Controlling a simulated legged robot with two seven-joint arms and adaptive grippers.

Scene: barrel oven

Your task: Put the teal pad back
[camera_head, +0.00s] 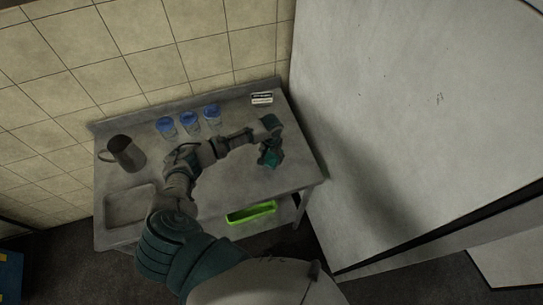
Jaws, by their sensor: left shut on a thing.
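My left arm reaches over the grey metal table (225,180) and bends to the right. My left gripper (268,146) is over the right part of the table, pointing down. It is shut on the teal pad (271,158), a small dark teal shape at its tip. The pad is partly hidden by the gripper, and its teal is close to my arm's colour. I cannot tell whether the pad touches the tabletop. My right gripper is not in view.
A dark metal jug (126,154) and several blue-capped jars (189,123) stand at the back and left. A small black-and-white box (262,98) is at the back right. A sink basin (130,205) is front left. A green tray (251,213) sits below the front edge. A large grey panel (420,100) rises at right.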

